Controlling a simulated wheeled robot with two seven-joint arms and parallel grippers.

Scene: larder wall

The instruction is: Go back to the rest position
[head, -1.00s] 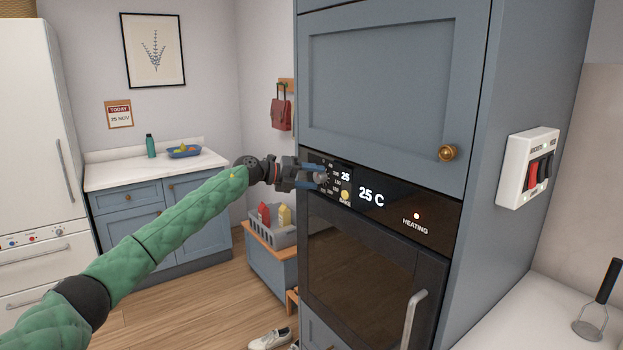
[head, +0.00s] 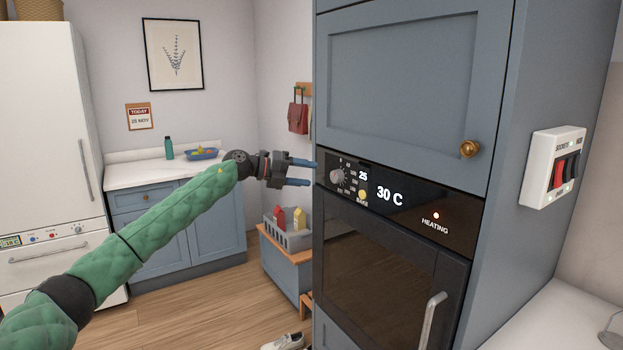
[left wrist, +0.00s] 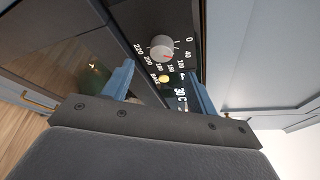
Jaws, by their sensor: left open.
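My left gripper (head: 302,173) is open and empty, just left of the oven's control panel (head: 400,205) and apart from it. Its blue fingers also show in the left wrist view (left wrist: 162,88), with the grey round knob (left wrist: 161,47) beyond and between them. The display (head: 390,194) reads 30 C, and a light glows above the word HEATING (head: 435,216). My right gripper is not in view.
The oven (head: 375,265) sits in a tall blue cabinet (head: 400,90). A crate (head: 288,239) with cartons stands on a low blue unit below my gripper. A counter (head: 150,173) with a green bottle and a blue tray is behind. A white switch box (head: 552,168) is at right.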

